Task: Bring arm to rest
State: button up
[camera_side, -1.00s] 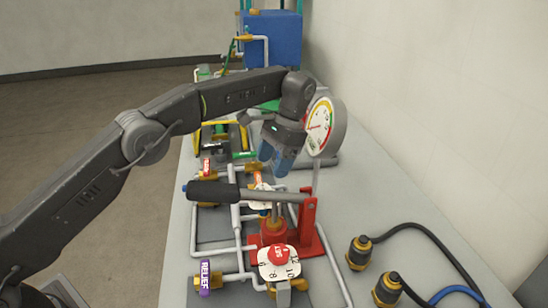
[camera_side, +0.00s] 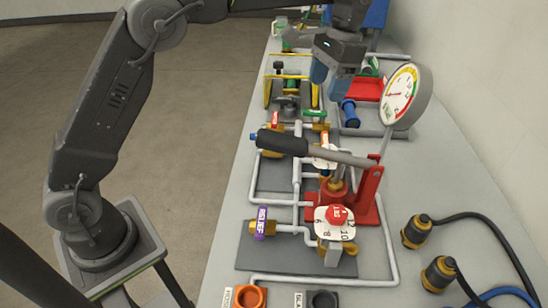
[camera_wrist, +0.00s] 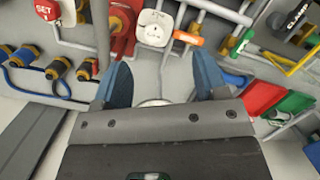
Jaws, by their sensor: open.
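My gripper (camera_side: 335,75) hangs above the far middle of the pump skid, with its blue fingers pointing down. In the wrist view my gripper (camera_wrist: 162,85) has its two blue fingers spread apart with nothing between them. The fingers look clear of the gauge (camera_side: 402,95), which stands to their right in the side view. The red hand pump (camera_side: 368,195) with its black-gripped lever (camera_side: 283,143) stands nearer the camera, apart from my gripper.
A red knob (camera_side: 337,214) on a white dial and a purple relief valve handle (camera_side: 262,223) are at the front. Black-and-brass hose connectors (camera_side: 417,231) lie at right. A blue tank (camera_side: 375,14) stands at the back. The wall runs along the right side.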

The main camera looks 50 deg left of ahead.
jog(key=s+a+r+n+t, duration=0.1)
jog(key=s+a+r+t, duration=0.15)
jog(key=s, duration=0.35)
jog(key=s+a+r+n+t, duration=0.1)
jog(key=s+a+r, duration=0.15)
jog(key=s, duration=0.45)
jog(key=s+a+f+t, duration=0.1)
jog(key=s+f+t, duration=0.1)
jog(key=s, duration=0.5)
jog(key=s+f+n+t+h, duration=0.1)
jog(key=s+f, duration=0.3)
jog(key=s, duration=0.4)
jog(key=shift+s+a+f+n+t, duration=0.2)
jog(key=shift+a+f+n+t, duration=0.15)
jog(key=shift+a+t, duration=0.1)
